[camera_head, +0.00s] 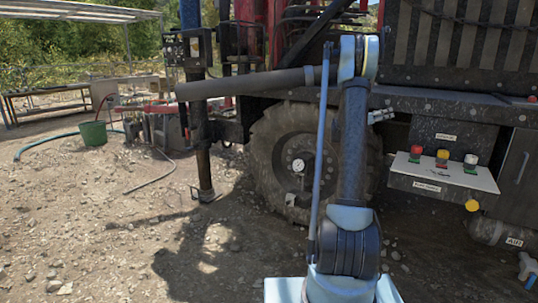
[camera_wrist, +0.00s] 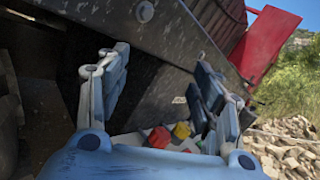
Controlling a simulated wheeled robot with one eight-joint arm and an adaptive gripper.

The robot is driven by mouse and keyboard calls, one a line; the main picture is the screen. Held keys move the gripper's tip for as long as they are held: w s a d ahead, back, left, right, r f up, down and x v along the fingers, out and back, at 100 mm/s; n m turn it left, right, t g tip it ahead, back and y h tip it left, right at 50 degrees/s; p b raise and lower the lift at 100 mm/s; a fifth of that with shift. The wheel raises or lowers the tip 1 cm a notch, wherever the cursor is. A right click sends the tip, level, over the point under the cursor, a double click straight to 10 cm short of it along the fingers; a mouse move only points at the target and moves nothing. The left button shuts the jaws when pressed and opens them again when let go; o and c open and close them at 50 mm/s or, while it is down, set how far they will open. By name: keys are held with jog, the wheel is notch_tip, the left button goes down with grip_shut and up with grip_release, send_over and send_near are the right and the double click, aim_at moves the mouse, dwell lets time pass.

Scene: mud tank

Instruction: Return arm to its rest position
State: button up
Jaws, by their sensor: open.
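My arm (camera_head: 352,150) stands upright in the middle of the head view, in front of the truck's wheel. Its base is at the bottom edge and its upper joint near the top. My gripper (camera_wrist: 160,65) shows in the wrist view with its two fingers spread apart and nothing between them. Past the fingers, the wrist view shows a dark beam and a red button (camera_wrist: 159,137) and a yellow button (camera_wrist: 181,131), apart from the fingers.
The truck body (camera_head: 450,95) fills the right. A control panel (camera_head: 440,184) with coloured buttons juts out right of my arm. A wheel (camera_head: 290,150) with a gauge stands behind it. A green bucket (camera_head: 93,133) stands far left. The stony ground at left front is clear.

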jog(key=a+r+n+t+y, duration=0.4)
jog(key=a+r+n+t, duration=0.2)
jog(key=a+n, duration=0.3)
jog(key=a+r+n+t+y, duration=0.5)
jog(key=a+r+n+t, duration=0.1)
jog(key=a+n, duration=0.3)
jog(key=s+a+f+n+y, duration=0.2)
jog(key=s+a+n+y, duration=0.3)
jog(key=a, duration=0.3)
jog(key=s+a+f+n+y, duration=0.2)
jog(key=s+a+n+y, duration=0.1)
jog(key=a+n+y, duration=0.3)
jog(key=s+a+f+n+g+y, duration=0.1)
jog(key=s+a+f+n+g, duration=0.1)
jog(key=s+a+f+n, duration=0.3)
jog(key=s+a+f+n+g, duration=0.2)
jog(key=s+f+n, duration=0.1)
jog(key=s, duration=0.3)
jog(key=s+f+n+g, duration=0.3)
jog(key=s+f, duration=0.4)
jog(key=s, duration=0.5)
jog(key=s+f+n+g+h, duration=0.1)
jog(key=s+f+n+g, duration=0.2)
jog(key=s+f, duration=0.4)
jog(key=s+f+n+g, duration=0.4)
jog(key=s+f, duration=0.4)
jog(key=s, duration=0.8)
jog(key=shift+s+d+g+h, duration=0.2)
jog(key=shift+s+g+h, duration=0.15)
jog(key=shift+g, duration=0.35)
